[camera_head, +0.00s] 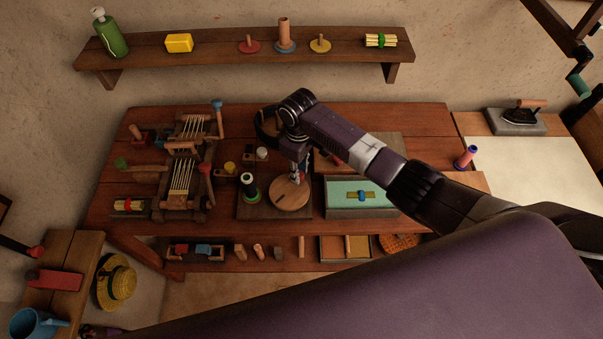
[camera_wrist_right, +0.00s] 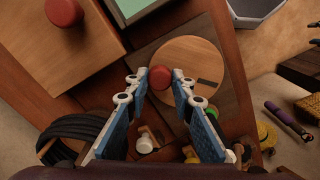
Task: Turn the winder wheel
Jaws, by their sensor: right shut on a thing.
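The winder wheel (camera_head: 286,198) is a round, light wooden disc on a dark board near the middle of the workbench. In the right wrist view, the wheel (camera_wrist_right: 196,56) has a small red knob (camera_wrist_right: 160,77) near its edge. My right gripper (camera_head: 297,180) reaches down over the wheel from above. In the wrist view my right gripper (camera_wrist_right: 159,82) has its fingertips on both sides of the knob, shut on it. The gripper hides the knob in the head view. My left gripper does not show.
A dark thread spool (camera_head: 249,188) stands left of the wheel. A wooden loom (camera_head: 184,175) is further left, and a green-topped box (camera_head: 362,195) lies to the right. A flat iron (camera_head: 521,115) rests at the far right.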

